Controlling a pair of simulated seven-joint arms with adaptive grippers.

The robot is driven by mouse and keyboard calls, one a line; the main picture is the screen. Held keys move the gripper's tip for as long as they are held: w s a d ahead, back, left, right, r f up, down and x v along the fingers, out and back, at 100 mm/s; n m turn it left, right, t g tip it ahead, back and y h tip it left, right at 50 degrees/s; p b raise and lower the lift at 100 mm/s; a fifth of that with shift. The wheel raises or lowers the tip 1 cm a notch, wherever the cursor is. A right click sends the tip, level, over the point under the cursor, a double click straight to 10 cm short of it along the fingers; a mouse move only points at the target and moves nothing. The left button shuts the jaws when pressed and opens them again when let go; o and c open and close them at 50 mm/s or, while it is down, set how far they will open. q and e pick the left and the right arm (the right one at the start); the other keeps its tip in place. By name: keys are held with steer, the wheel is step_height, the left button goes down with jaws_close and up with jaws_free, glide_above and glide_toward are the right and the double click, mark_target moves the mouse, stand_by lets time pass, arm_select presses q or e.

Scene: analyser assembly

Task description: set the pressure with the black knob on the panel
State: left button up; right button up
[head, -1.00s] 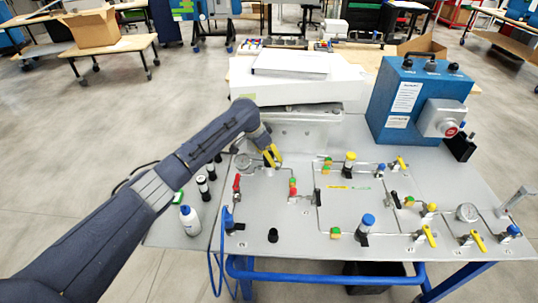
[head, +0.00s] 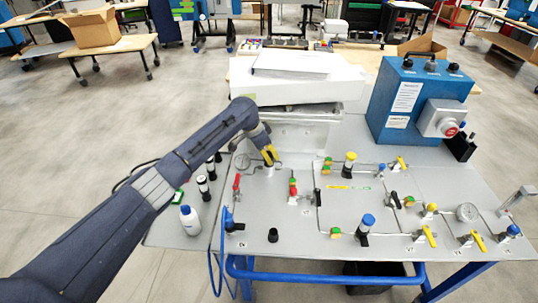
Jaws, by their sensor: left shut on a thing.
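My left gripper (head: 269,156), with yellow fingertips, points down at the back left of the grey panel (head: 290,255). It is shut on the black knob, which the fingers and wrist hide almost fully. A round pressure gauge (head: 242,161) sits just left of the fingers; its reading is too small to make out. My right gripper is not in view.
A red-handled valve (head: 237,183) and a red and green fitting (head: 293,190) stand near the gripper. A separate black cap (head: 273,235) is at the panel's front. A blue box (head: 420,100) stands at back right.

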arm_select(q)
steer(key=shift+m+g, duration=0.3)
steer(key=shift+m, duration=0.6)
steer(key=o, duration=1.3)
steer(key=shift+c, duration=0.2)
steer(key=shift+r, duration=0.1)
steer(key=v, duration=1.1)
steer(key=shift+a+r, duration=0.25)
steer(key=shift+r, duration=0.05)
